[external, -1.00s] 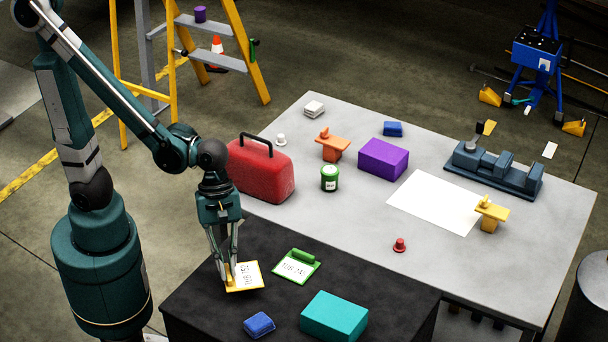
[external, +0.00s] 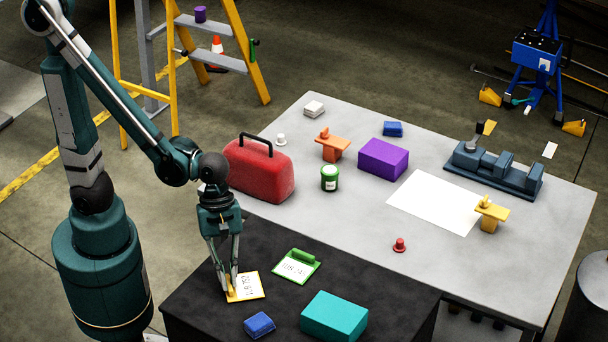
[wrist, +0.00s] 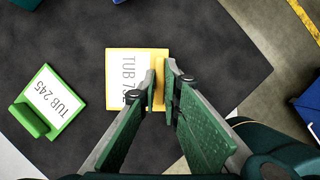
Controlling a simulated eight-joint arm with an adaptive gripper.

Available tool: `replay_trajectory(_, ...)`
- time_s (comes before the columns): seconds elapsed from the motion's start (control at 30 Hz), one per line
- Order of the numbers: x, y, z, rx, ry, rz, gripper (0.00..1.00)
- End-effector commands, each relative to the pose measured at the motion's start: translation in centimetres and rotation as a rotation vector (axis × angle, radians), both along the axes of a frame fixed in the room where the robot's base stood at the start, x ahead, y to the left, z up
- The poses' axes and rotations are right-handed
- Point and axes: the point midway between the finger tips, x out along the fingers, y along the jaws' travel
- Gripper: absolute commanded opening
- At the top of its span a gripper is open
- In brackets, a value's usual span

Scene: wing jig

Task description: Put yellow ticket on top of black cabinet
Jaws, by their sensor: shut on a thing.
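The yellow ticket (external: 249,285) is a flat card with a white printed face and a raised yellow grip along one edge. It is at the black cabinet's top (external: 205,270), near its left part; it looks flat on or very close to the surface. In the wrist view the ticket (wrist: 126,82) shows text starting "TUB 7", the rest hidden by a finger. My gripper (external: 230,294) points down and is shut on the ticket's raised grip; in the wrist view the fingertips (wrist: 160,85) straddle that grip.
A green ticket (external: 296,267) reading "TUB 245" lies right of the yellow one. A blue block (external: 259,324) and a teal box (external: 334,316) are also on the cabinet. A red toolbox (external: 260,172) stands on the grey table (external: 340,240) behind.

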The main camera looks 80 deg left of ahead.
Motion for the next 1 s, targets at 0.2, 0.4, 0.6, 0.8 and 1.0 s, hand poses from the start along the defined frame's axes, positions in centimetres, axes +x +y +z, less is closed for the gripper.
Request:
replay_trajectory(0.2, 0.01, -0.01, -0.22, 0.000, 0.000, 0.000, 0.00)
replay_trajectory(0.4, 0.01, 0.00, -0.30, 0.000, 0.000, 0.000, 0.23)
replay_trajectory(0.6, -0.01, 0.00, -0.30, 0.000, 0.000, 0.000, 0.23)
replay_trajectory(0.8, -0.01, 0.01, -0.19, 0.000, 0.000, 0.000, 0.23)
replay_trajectory(1.0, -0.01, 0.20, 0.52, 0.000, 0.000, 0.001, 0.23)
